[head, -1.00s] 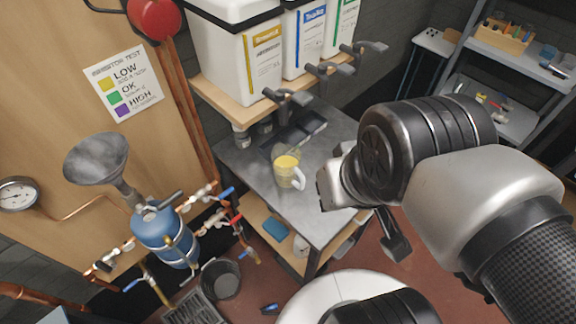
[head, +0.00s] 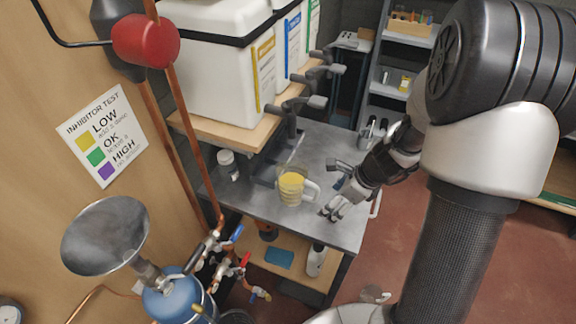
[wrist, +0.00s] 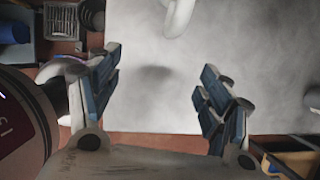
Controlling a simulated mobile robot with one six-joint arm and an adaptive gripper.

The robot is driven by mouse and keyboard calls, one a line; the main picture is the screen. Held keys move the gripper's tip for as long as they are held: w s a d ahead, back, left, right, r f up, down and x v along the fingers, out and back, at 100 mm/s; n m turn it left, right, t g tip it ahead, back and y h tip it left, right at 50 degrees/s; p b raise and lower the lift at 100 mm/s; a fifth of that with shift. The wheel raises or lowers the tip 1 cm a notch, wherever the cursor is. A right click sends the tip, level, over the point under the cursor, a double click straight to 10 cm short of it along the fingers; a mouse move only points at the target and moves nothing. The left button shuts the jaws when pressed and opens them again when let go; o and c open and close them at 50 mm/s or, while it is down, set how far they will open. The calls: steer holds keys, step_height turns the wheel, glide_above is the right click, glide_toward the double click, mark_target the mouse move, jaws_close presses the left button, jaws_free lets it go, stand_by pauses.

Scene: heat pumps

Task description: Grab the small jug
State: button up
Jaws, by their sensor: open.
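The small jug (head: 289,190) is clear with yellow liquid inside and a white handle on its right side. It stands upright on the grey metal table (head: 262,207). My gripper (head: 333,209) is just right of the jug's handle, close to the table's front edge, apart from the jug. In the wrist view my gripper (wrist: 160,98) is open, with nothing between its fingers and grey tabletop beyond. A white curved piece, likely the jug's handle (wrist: 179,15), shows at the top edge there; the rest of the jug is out of that view.
White canisters (head: 225,65) with taps (head: 298,104) sit on a wooden shelf over the table's back. A small white tub (head: 228,164) stands left of the jug. A funnel (head: 105,235) and copper pipes are at left. A lower shelf holds a white bottle (head: 316,260).

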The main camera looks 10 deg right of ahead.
mark_target(296, 185)
steer(key=shift+o, duration=0.6)
steer(key=shift+w+a+f, duration=0.1)
steer(key=shift+w+f, duration=0.1)
steer(key=shift+f, duration=0.1)
steer(key=shift+o, duration=1.4)
steer(key=w+a, duration=0.5)
steer(key=shift+w+b, duration=0.15)
steer(key=shift+b, duration=0.15)
steer(key=w+a, duration=0.3)
steer(key=shift+a+f+b, duration=0.15)
steer(key=shift+f+b, duration=0.4)
steer(key=shift+b, duration=0.1)
